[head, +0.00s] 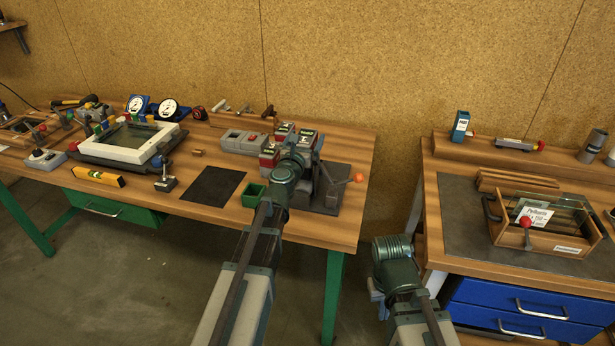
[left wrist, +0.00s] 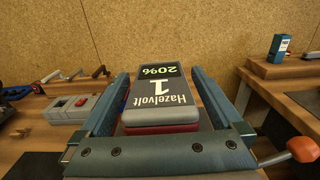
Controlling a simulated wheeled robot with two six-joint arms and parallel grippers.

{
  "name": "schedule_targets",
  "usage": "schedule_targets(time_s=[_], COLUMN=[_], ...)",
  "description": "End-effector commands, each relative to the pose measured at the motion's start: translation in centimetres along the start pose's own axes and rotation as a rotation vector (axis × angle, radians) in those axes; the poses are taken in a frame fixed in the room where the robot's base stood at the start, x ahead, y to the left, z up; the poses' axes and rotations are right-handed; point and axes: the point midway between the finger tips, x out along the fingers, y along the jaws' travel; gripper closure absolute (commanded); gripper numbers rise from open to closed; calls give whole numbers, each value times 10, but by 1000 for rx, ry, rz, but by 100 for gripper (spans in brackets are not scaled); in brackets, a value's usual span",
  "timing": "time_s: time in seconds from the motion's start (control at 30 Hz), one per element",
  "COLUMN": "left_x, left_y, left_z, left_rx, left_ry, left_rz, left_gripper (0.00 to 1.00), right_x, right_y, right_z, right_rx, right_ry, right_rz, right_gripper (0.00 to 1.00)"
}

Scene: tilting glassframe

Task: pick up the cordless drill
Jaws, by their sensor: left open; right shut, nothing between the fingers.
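A grey block with a red base and a black label reading "Hazelvolt 1 20%" (left wrist: 160,95) sits between the fingers of my left gripper in the left wrist view; it looks like a battery pack. I cannot make out a drill body there. My left gripper (head: 303,152) is open, one finger on each side of the pack, and no closed grip shows. In the head view my left arm partly hides the grey and red packs (head: 283,132) at the bench's right end. My right gripper (head: 377,290) is shut and empty, low between the two benches, its fingertips mostly hidden.
A grey fixture with an orange-knobbed lever (head: 358,178) stands right of my left gripper. A glass-lidded wooden box (head: 540,225) sits on the right bench. A floor gap separates the benches.

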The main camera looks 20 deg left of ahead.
Motion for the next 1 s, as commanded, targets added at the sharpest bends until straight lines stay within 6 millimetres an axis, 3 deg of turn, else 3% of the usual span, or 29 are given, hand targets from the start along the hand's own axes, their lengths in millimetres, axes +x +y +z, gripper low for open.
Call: schedule_targets(time_s=[0.2,0.77,1.0], left_x=[1,1,1], left_y=[0,0,0], left_z=[0,0,1], left_rx=[0,0,-1], left_ry=[0,0,0], left_rz=[0,0,0], left_gripper=[0,100,100], right_x=[0,0,-1], right_y=[0,0,0], right_z=[0,0,0], right_rx=[0,0,0], right_ry=[0,0,0], right_rz=[0,0,0], right_gripper=[100,100,100])
